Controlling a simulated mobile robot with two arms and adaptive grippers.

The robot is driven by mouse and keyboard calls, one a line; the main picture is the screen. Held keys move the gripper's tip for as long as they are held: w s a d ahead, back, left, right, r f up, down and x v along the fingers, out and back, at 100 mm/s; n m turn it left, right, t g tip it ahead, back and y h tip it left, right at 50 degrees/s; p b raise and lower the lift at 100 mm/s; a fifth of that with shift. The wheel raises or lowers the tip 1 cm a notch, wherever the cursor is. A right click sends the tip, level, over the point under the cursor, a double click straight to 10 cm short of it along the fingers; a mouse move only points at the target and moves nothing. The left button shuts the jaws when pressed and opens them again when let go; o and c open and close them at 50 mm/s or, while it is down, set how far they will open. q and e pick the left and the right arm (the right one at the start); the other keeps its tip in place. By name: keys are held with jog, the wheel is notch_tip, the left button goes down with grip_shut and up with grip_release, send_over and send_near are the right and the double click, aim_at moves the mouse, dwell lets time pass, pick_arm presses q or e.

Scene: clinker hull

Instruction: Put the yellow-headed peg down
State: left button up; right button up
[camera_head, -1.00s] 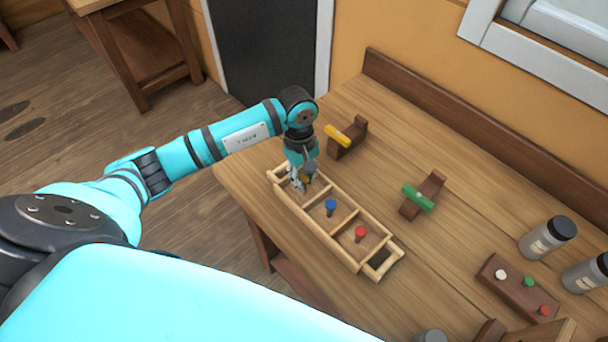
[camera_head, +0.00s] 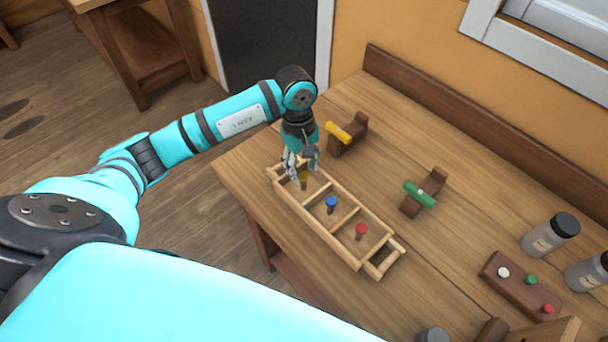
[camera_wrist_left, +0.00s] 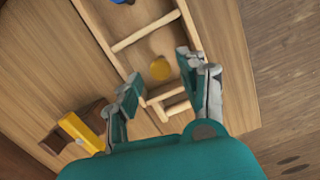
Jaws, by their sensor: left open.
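The yellow-headed peg (camera_wrist_left: 161,68) stands in the end compartment of the wooden tray (camera_head: 319,224). Its head shows between and beyond my fingertips in the left wrist view, apart from them. In the head view the peg (camera_head: 304,177) shows just below my fingers, partly hidden by them. My left gripper (camera_head: 303,172) is open and empty above that end of the tray; its spread fingers (camera_wrist_left: 158,92) also show in the left wrist view. My right gripper is not in view.
The tray's other compartments hold a blue-headed peg (camera_head: 331,203) and a red-headed peg (camera_head: 361,230). Brown blocks with a yellow piece (camera_head: 338,133) and a green piece (camera_head: 420,195) stand behind. Jars (camera_head: 550,236) and a peg block (camera_head: 518,285) are at right.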

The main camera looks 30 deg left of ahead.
pick_arm(q)
notch_tip(320, 180, up, 9)
jog(key=b, duration=0.2)
jog(key=shift+w+a, duration=0.3)
jog(key=shift+a, duration=0.15)
jog(key=shift+f, duration=0.1)
